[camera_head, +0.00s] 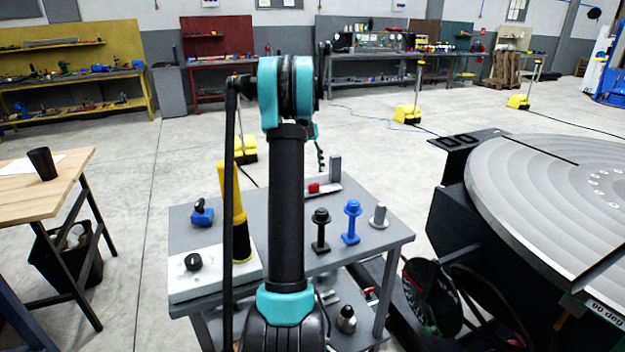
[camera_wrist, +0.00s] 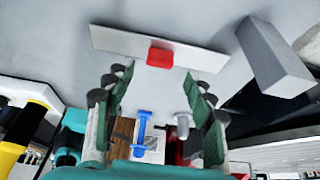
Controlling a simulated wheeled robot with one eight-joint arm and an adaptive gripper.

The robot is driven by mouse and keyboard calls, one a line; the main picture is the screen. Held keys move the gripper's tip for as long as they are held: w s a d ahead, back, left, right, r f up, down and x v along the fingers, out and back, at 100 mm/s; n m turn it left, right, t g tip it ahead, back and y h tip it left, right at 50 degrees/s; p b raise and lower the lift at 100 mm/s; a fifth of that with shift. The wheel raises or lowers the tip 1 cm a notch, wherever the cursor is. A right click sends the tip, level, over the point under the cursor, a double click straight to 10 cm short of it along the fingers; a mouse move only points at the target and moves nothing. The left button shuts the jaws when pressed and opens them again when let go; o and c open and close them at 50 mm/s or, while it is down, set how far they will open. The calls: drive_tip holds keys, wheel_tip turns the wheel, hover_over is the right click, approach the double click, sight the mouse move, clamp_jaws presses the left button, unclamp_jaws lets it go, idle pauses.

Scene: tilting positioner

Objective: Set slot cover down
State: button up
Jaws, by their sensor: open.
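The slot cover, a flat pale strip (camera_wrist: 115,41) with a red grip block (camera_wrist: 160,56), lies on the grey cart top in the wrist view. In the head view the red grip block (camera_head: 314,188) shows on the cart, right of my arm, with part of the strip (camera_head: 331,190). My gripper (camera_wrist: 158,84) is open and empty, its green-padded fingers spread apart. The red block appears just past the fingertips, roughly centred between them, with no contact visible. In the head view my arm hides the gripper.
A grey upright block (camera_head: 335,168) stands close by the strip. A black bolt (camera_head: 320,230), a blue bolt (camera_head: 351,222) and a grey pin (camera_head: 379,216) stand nearer on the cart (camera_head: 395,238). A yellow-black tool (camera_head: 232,210) stands left. The round positioner table (camera_head: 560,185) is right.

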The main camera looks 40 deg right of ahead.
drive_tip(key=v, duration=0.7)
